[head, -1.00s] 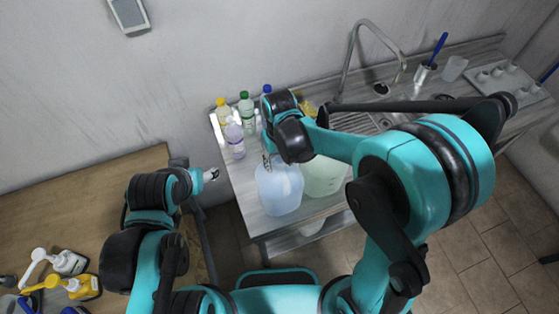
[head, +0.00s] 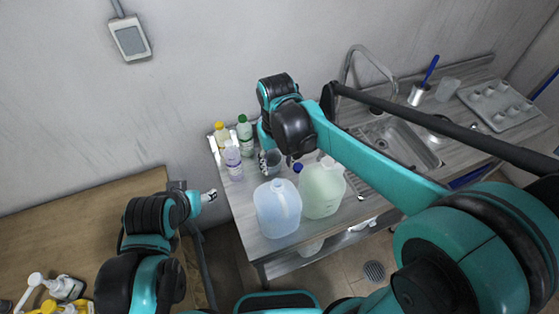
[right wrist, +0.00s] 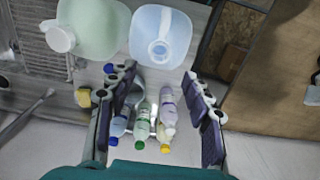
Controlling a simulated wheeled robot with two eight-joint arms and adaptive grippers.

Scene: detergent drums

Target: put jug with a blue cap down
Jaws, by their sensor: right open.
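The light blue jug (head: 278,212), with a pale blue cap and handle at its top, stands upright on the metal counter (head: 250,238). It also shows at the top of the right wrist view (right wrist: 160,38). My right gripper (head: 270,162) is open just behind the jug, apart from it. In the right wrist view its two fingers (right wrist: 155,80) are spread wide with nothing held between them. My left gripper (head: 209,196) is left of the counter, away from the jug; its fingers are too small to read.
A pale green jug (head: 322,192) stands close right of the blue one. Several bottles (right wrist: 145,122) with coloured caps stand behind, including a lilac one (head: 233,160). A sink (head: 405,145) lies right. Spray bottles stand on the wooden table (head: 90,215) at left.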

